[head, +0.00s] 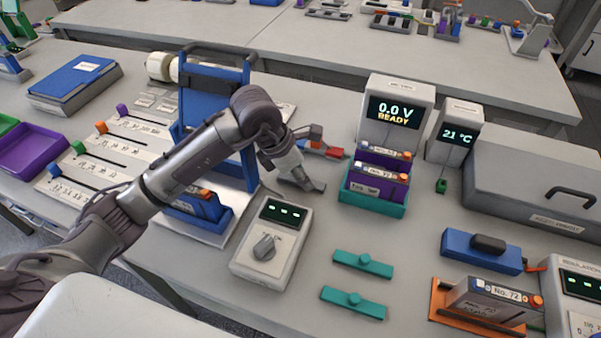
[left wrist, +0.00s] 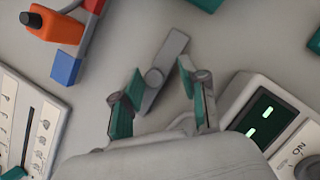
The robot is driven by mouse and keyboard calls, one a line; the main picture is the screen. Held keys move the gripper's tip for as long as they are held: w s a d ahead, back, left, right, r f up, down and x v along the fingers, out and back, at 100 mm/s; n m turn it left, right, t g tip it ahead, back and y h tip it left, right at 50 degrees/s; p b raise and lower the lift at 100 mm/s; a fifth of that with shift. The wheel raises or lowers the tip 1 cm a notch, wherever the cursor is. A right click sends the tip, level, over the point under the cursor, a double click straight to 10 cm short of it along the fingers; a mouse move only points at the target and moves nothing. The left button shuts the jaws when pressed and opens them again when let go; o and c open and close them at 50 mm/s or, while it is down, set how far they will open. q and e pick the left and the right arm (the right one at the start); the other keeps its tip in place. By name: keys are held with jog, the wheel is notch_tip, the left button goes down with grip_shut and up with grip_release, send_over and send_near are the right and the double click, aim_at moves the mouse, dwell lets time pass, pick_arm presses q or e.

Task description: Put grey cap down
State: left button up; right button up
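The grey cap (left wrist: 163,72) is a flat bar with a round knob, seen between my left fingertips in the left wrist view. It appears to lie on the table, with a gap between it and the fingers. In the head view only part of it (head: 317,187) shows beside the gripper. My left gripper (head: 297,181) is low over the table behind the dial box. Its teal-padded fingers (left wrist: 162,92) are spread in the left wrist view. Contact between cap and table is hard to judge. My right gripper is in neither view.
The dial box (head: 272,243) stands in front of the gripper. The orange, blue and red part (head: 322,149) lies behind it. The teal battery holder (head: 372,203) is to the right. Two teal caps (head: 362,264) (head: 352,302) lie in front. The blue rack (head: 215,85) stands left.

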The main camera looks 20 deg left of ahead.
pick_arm(q)
jog(key=shift+r, duration=0.15)
jog(key=shift+a+r, duration=0.1)
jog(key=shift+r, duration=0.1)
jog(key=v, duration=1.1)
jog(key=shift+r+b, duration=0.3)
jog(key=shift+s, duration=0.1)
